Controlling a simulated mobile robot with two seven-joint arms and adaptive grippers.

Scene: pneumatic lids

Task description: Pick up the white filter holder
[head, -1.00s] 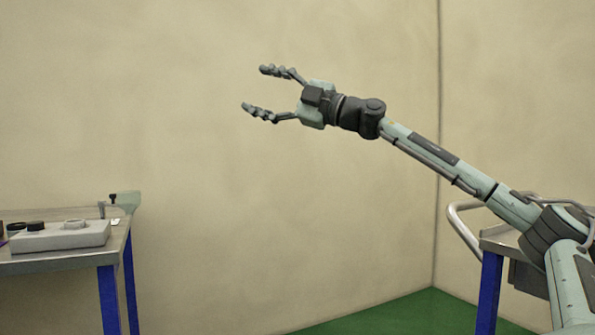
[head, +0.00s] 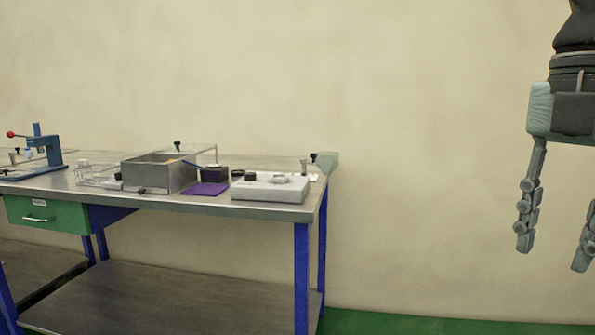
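A small white ring-shaped piece (head: 280,179), which may be the white filter holder, sits on a pale grey block (head: 270,192) near the right end of the workbench. It is too small to tell for certain. My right gripper (head: 555,258) hangs at the right edge of the head view, fingers pointing down and spread apart, with nothing between them. It is well to the right of the bench and apart from everything on it. My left gripper is not in view.
The metal workbench (head: 150,205) has blue legs. It carries a blue press (head: 42,148), an open metal box (head: 160,173), a purple mat (head: 206,189), a dark box (head: 214,173) and a dark round piece (head: 251,177) on the block. A green drawer (head: 45,214) hangs below.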

